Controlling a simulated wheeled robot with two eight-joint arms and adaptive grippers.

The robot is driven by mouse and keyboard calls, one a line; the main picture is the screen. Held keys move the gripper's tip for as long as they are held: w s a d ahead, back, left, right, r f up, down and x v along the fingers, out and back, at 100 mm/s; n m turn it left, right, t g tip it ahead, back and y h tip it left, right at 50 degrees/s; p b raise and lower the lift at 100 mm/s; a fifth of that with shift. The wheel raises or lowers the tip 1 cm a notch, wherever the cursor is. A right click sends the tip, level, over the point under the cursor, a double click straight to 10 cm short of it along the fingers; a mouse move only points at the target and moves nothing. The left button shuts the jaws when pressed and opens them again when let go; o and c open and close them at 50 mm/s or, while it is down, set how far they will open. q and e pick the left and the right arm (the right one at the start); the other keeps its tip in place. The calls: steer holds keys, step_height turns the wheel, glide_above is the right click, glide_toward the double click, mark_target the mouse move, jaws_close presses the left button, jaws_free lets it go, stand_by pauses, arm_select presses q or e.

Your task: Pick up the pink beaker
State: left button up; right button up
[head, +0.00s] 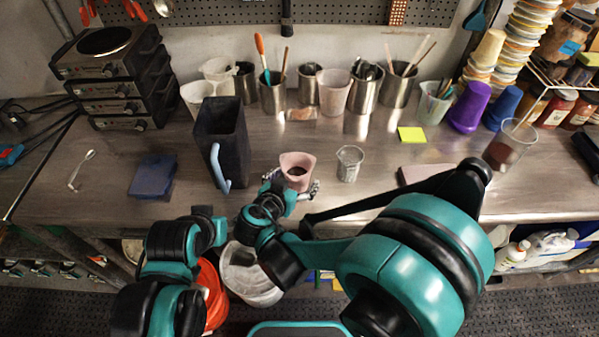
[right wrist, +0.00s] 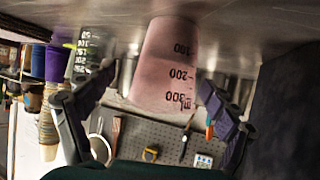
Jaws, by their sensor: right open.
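The pink beaker (head: 297,163) stands upright near the front edge of the steel bench, with dark contents inside. My right gripper (head: 292,187) is at its near side, with fingers to the left and right of its lower part. In the right wrist view, which is upside down, the beaker (right wrist: 166,60) with black volume marks lies between the two spread fingers of the open gripper (right wrist: 157,86). Gaps show on both sides, so neither finger seems to touch it. Part of my left arm shows at lower left, but its gripper cannot be seen.
A small clear beaker (head: 349,164) stands just right of the pink one. A tall black container (head: 221,140) with a blue handle stands to the left. A dark blue box (head: 152,176) lies farther left. Metal cups line the back. A glass with brown liquid (head: 509,147) stands at right.

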mark_target(302, 169)
steer(key=shift+b+x, duration=0.35)
steer(key=shift+x, duration=0.6)
steer(key=x, duration=0.2)
steer(key=b+x, duration=0.2)
steer(key=x, duration=0.1)
steer(key=shift+w+a+f, duration=0.1)
steer(key=shift+w+a, duration=0.2)
steer(key=shift+w, duration=0.25)
steer(key=shift+s, duration=0.1)
steer(key=c, duration=1.5)
